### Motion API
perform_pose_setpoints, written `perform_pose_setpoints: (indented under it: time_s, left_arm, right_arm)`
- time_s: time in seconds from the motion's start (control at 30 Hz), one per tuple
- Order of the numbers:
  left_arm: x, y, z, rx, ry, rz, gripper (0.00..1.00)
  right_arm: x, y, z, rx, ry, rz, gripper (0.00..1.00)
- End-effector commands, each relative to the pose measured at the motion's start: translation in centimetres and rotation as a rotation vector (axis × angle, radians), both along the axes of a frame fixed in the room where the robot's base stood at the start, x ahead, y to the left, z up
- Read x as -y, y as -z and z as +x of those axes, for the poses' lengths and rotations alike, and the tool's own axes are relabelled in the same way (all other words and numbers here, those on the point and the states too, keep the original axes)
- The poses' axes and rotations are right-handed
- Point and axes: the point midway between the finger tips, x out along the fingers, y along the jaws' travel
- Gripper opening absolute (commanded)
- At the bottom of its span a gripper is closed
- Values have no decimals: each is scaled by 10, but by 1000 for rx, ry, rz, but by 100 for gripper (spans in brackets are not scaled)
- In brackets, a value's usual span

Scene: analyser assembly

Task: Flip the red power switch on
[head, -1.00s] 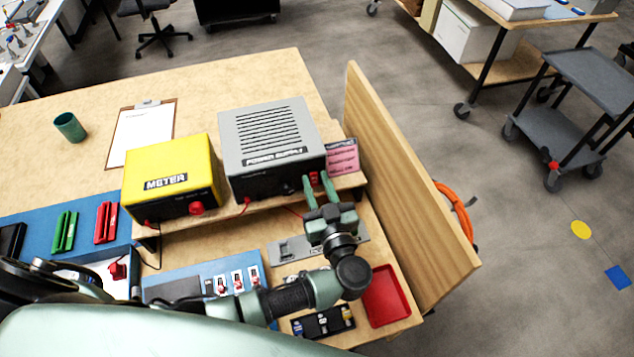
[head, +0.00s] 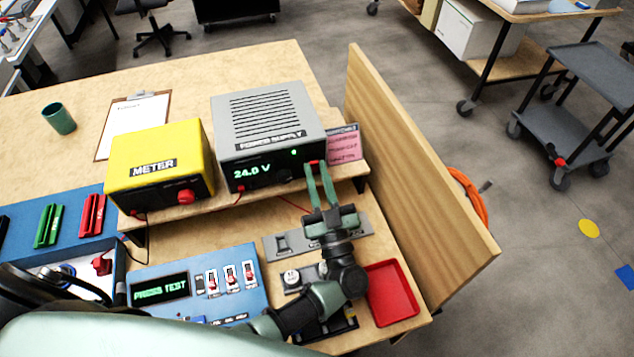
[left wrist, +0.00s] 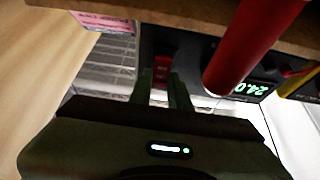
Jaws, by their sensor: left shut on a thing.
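The grey power supply (head: 265,115) stands on the wooden shelf, and its front display (head: 252,172) is lit with "24.0 V". The red power switch (head: 314,163) is at the right of its front face, partly hidden by my fingers. It also shows in the left wrist view (left wrist: 163,68), just beyond the fingertips. My left gripper (head: 320,172) reaches up to the switch, its two green fingers close together and shut on it. The fingers also show in the left wrist view (left wrist: 164,88). My right gripper is not in view.
The yellow meter (head: 160,165) stands left of the supply. A pink note (head: 344,146) is at its right, before an upright wooden panel (head: 410,170). Below are a blue panel (head: 255,300) with a lit "PRESS TEST" screen and a red tray (head: 392,293).

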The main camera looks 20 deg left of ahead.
Motion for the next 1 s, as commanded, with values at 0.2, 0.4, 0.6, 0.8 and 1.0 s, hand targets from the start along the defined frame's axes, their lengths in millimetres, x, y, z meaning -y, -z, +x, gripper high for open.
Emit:
perform_pose_setpoints:
  time_s: [0.2,0.4,0.6,0.8,1.0]
  left_arm:
    - [0,1,-1,19,0,15,0]
    - [1,1,-1,18,1,14,21]
    - [1,1,-1,18,1,14,40]
    - [1,0,0,18,1,14,40]
    - [1,-22,0,18,1,13,40]
  right_arm:
    - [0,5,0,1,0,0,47]
    - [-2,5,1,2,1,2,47]
    - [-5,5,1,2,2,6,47]
    - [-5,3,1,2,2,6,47]
    - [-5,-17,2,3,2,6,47]
